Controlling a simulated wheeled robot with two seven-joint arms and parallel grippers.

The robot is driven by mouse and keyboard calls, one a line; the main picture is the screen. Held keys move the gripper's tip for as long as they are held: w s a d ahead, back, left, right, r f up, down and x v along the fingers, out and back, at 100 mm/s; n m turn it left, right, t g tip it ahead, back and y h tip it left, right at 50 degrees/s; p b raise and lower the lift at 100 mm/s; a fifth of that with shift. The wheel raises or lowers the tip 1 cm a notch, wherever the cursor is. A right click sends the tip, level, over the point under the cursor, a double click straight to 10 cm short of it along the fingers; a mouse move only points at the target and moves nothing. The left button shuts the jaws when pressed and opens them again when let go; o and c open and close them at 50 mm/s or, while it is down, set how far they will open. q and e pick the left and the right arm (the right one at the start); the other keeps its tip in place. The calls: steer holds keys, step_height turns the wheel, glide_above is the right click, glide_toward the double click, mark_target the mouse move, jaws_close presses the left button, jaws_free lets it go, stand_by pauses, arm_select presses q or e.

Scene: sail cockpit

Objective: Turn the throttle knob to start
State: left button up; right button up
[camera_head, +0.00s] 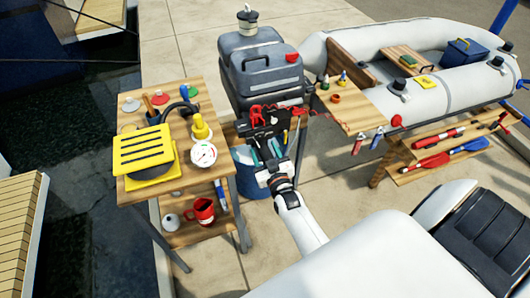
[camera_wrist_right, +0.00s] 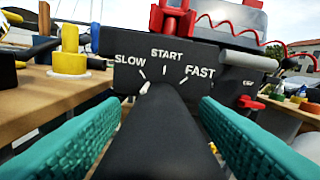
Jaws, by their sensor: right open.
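The dark throttle panel (camera_wrist_right: 185,70) carries the words SLOW, START and FAST with white tick marks. The black throttle knob (camera_wrist_right: 160,135) sticks out from it toward the camera, and its white pointer mark (camera_wrist_right: 145,87) is at the SLOW side, left of START. My right gripper (camera_wrist_right: 160,140) is open, with one teal finger on each side of the knob; gaps show between the fingers and the knob. In the head view the right gripper (camera_head: 264,152) is in front of the dark panel (camera_head: 262,124), below the grey outboard motor (camera_head: 262,70). My left gripper is not in view.
A wooden side table (camera_head: 135,188) at left holds a yellow slatted item (camera_head: 143,148), a white gauge (camera_head: 203,154) and a red mug (camera_head: 203,210) on its lower shelf. A blue bucket (camera_head: 258,188) stands below the gripper. An inflatable boat (camera_head: 440,95) lies at right.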

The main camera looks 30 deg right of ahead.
steer(key=c, duration=1)
steer(key=m, duration=0.3)
steer(key=shift+m, duration=2.3)
steer(key=o, duration=1)
